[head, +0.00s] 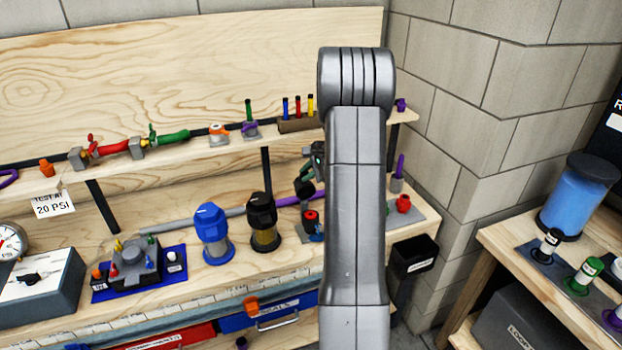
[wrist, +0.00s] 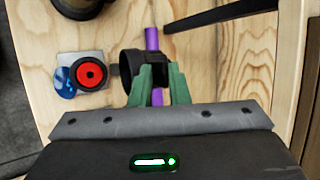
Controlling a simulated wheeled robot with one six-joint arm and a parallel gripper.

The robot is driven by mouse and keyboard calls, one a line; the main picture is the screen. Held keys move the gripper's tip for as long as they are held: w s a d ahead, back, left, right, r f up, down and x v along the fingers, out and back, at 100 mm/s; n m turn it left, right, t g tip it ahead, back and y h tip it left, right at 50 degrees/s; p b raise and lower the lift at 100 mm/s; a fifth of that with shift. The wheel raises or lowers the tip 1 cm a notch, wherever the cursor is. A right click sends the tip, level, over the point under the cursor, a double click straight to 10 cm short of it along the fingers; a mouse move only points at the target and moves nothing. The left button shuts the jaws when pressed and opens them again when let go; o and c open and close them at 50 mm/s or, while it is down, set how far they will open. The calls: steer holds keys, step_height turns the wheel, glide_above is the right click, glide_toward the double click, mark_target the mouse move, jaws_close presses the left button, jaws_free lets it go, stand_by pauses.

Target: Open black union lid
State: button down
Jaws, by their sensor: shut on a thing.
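The black union lid (wrist: 130,62) is a dark, curved piece at the fingertips in the wrist view, against the purple pipe (wrist: 152,39). In the head view the lid (head: 304,188) shows just left of my arm, raised above the bench. My gripper (wrist: 157,70) has green fingers closed on the lid's edge, with a narrow gap between them where the pipe shows behind. The gripper also shows in the head view (head: 318,155), partly hidden by my arm. The fingers hide part of the lid, and its hinge cannot be made out.
A red round knob (wrist: 90,73) on a grey plate is left of the gripper. A black-topped filter (head: 262,222) and a blue-topped filter (head: 212,234) stand to the left on the bench. A shelf (head: 225,150) with small valves runs behind. A black bin (head: 412,262) hangs at right.

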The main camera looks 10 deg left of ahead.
steer(key=shift+w+a+r, duration=0.1)
steer(key=shift+w+a, duration=0.4)
steer(key=shift+w, duration=0.15)
steer(key=shift+w+a+r, duration=0.1)
steer(key=shift+w+a, duration=0.35)
steer(key=shift+w, duration=0.2)
steer(key=c, duration=1.6)
jaws_free()
steer(key=shift+f, duration=0.1)
steer(key=b+v, duration=0.2)
steer(key=v, duration=1.1)
steer(key=shift+d+r, duration=0.25)
steer(key=shift+o, duration=0.4)
steer(key=shift+s, duration=0.1)
